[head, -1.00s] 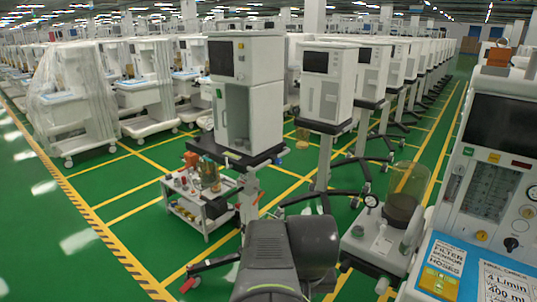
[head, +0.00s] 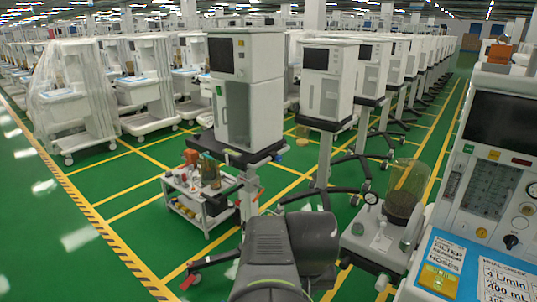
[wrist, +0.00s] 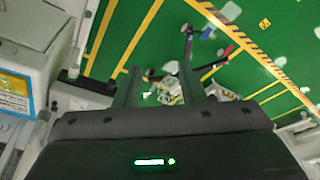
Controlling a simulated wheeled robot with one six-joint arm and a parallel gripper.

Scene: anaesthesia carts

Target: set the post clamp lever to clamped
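The monitor cart's pale post (head: 250,205) stands under a black shelf, left of my arm in the head view. Small fittings show on the post, but they are too small to tell which is the clamp lever or how it is set. A red-tipped part (head: 190,282) shows low at the cart's foot; a red part (wrist: 227,50) also shows beyond the fingers in the wrist view. My gripper (wrist: 162,88) is open, its two dark fingers apart. Pale, cluttered shapes show between them, and I see no grip on anything. My arm hides the gripper in the head view.
A low trolley (head: 205,220) with bottles stands left of the post. Green floor (head: 80,230) is clear at the left.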

